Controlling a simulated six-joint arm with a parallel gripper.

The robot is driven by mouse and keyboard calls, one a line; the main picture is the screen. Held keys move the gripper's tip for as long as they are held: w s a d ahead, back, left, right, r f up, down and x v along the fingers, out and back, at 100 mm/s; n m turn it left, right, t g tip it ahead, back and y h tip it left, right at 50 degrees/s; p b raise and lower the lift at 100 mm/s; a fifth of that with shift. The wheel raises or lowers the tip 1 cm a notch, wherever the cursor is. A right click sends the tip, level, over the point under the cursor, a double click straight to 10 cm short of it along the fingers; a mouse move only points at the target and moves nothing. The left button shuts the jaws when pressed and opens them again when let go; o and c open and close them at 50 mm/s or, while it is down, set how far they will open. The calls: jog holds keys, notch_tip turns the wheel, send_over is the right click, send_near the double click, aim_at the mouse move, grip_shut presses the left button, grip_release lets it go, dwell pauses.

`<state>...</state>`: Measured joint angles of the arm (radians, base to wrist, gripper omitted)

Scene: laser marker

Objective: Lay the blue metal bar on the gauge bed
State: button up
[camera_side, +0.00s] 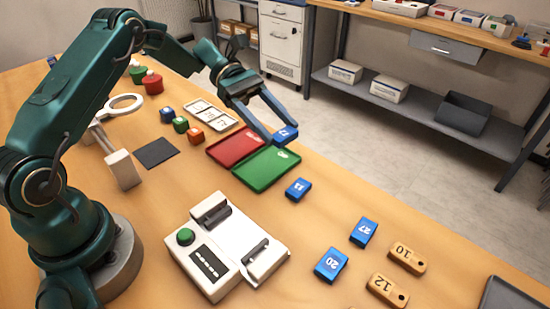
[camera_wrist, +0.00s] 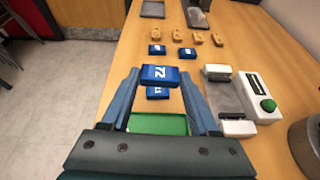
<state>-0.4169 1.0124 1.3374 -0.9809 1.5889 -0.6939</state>
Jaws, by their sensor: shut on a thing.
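My gripper (camera_side: 280,127) is shut on a blue metal bar (camera_side: 285,135) with white digits. In the wrist view the held bar (camera_wrist: 160,73) reads 72 and sits level between the fingertips (camera_wrist: 161,74). It is held above the table, near the far edges of the red and green trays. A white machine (camera_side: 208,262) with a green button stands nearer the side camera. Its flat part with dark end pieces (camera_side: 238,232) appears to be the gauge bed and looks empty. In the wrist view the machine (camera_wrist: 240,95) is right of my gripper.
Blue blocks 11 (camera_side: 298,188), 27 (camera_side: 363,231) and 20 (camera_side: 331,264) lie on the table, with wooden tags (camera_side: 407,258) beyond. A red tray (camera_side: 222,152) and green tray (camera_side: 262,180) lie by my gripper. Table is clear between the green tray and machine.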

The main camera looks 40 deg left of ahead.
jog(key=shift+m+g, duration=0.3)
jog(key=shift+g, duration=0.2)
jog(key=s+f, duration=0.1)
jog(key=s, duration=0.1)
jog(key=s+d+f, duration=0.1)
jog(key=s, duration=0.1)
jog(key=s+f, duration=0.2)
jog(key=shift+s+d, duration=0.2)
jog(key=shift+s, duration=0.2)
send_over(213, 201)
jog(key=d, duration=0.5)
jog(key=shift+a+m, duration=0.2)
jog(key=shift+m, duration=0.1)
jog(key=shift+s+d+r, duration=0.15)
jog(key=shift+s, duration=0.25)
jog(key=shift+f, duration=2.4)
jog(key=shift+f, duration=0.4)
jog(key=o, duration=1.4)
jog(key=shift+o, duration=0.2)
jog(key=shift+v, duration=2.65)
